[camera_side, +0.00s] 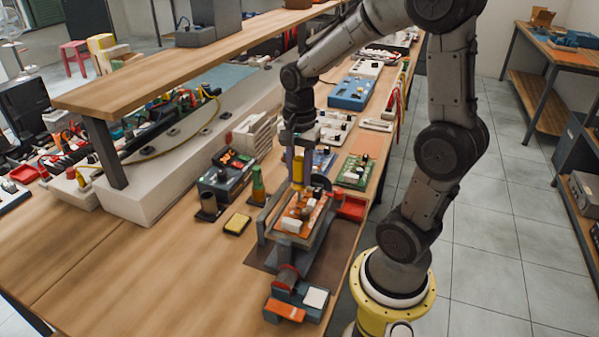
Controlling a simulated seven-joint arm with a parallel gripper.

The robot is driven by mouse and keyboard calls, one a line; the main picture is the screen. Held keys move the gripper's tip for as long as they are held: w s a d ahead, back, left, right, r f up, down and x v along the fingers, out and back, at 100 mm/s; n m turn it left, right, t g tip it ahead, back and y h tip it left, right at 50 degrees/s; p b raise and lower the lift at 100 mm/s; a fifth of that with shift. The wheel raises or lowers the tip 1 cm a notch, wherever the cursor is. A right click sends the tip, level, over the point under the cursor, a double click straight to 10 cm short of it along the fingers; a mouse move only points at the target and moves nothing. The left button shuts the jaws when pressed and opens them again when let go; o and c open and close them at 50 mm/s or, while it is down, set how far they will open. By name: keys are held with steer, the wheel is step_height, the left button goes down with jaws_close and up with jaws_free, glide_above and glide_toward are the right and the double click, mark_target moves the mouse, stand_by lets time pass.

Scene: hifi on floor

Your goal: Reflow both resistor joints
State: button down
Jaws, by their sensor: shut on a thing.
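My gripper (298,143) points down above the work and is shut on a yellow-handled tool (298,168), which looks like a soldering iron. The tool hangs roughly upright, with its lower end over or at the orange circuit board (293,211). I cannot tell whether its tip touches the board. The board sits tilted between the grey jaws of a board holder (307,243) and bears white and yellow parts. The resistor and its two joints are too small to make out.
Left of the holder are a soldering station (226,172) with a red display, a small green-and-orange stand (258,184) and a yellow sponge (237,223). A red tray (352,207) and green board (355,170) lie to the right. A raised shelf (190,65) overhangs the bench; its front left is clear.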

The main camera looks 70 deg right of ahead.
mark_target(300, 158)
stand_by(0.4)
steer(key=shift+r, duration=2.25)
